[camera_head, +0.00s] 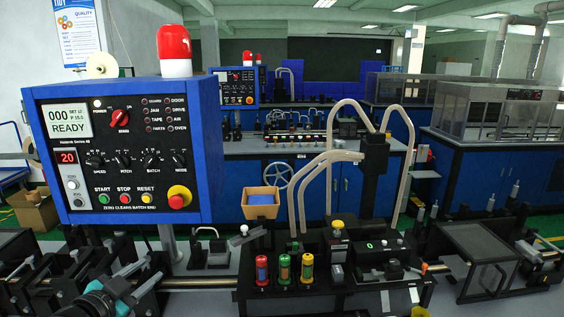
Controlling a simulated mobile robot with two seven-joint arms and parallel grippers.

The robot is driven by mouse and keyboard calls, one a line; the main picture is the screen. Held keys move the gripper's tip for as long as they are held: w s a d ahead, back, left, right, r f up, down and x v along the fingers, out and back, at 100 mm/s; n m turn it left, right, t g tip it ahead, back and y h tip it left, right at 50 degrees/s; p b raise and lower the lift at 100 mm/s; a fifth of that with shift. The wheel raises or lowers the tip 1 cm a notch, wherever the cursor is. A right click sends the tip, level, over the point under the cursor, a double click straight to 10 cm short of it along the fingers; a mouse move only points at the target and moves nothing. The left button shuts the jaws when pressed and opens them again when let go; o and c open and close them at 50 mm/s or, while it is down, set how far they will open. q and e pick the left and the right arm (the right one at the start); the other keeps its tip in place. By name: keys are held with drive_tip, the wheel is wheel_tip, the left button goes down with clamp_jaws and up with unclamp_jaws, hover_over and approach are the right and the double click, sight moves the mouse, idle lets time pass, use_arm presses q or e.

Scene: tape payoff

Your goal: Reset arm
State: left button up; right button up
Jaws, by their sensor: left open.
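My left gripper (138,289) is low at the left edge region of the head view, open, with its dark wrist and teal ring coming in from the bottom. It is below the blue control box and close to black brackets on a metal rod; I see nothing held in it. No part is marked as a reset arm. A small lever with a pale ball knob (244,230) and a bent metal handle (206,233) stand on the machine bed right of the gripper. I cannot tell which is the reset arm. My right gripper is not in view.
The blue control box (215,150) reads READY and carries a red lamp (174,50). Red, green and yellow cylinders (284,268) stand in a black block at the front centre. Beige hoses (330,160) arch above it. A clear-walled black box (478,255) is at right.

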use_arm(q)
drive_tip(key=s+d+f+n+g+y, duration=0.1)
drive_tip(key=s+d+f+n+g, duration=0.2)
drive_tip(key=s+d+f+g, duration=0.6)
drive_tip(key=s+d+f+n+g, duration=0.1)
drive_tip(key=s+d+f+n, duration=0.15)
drive_tip(key=s, duration=0.85)
drive_tip(key=s+d+f+n+g, duration=0.1)
drive_tip(key=s+d+f, duration=0.15)
drive_tip(key=s, duration=0.85)
wheel_tip(320, 180, down, 31)
drive_tip(key=s+g+b, duration=0.2)
drive_tip(key=b, duration=0.6)
drive_tip(key=s+a+f+b, duration=0.1)
drive_tip(key=s+f+b, duration=0.2)
drive_tip(key=s+f, duration=0.4)
drive_tip(key=s+a+f+y+b, duration=0.1)
drive_tip(key=s+a+f+b, duration=0.1)
drive_tip(key=s+f, duration=0.6)
wheel_tip(320, 180, down, 4)
drive_tip(key=shift+m+g+b, duration=0.4)
drive_tip(key=shift+m+b, duration=0.05)
drive_tip(key=shift+b, duration=0.1)
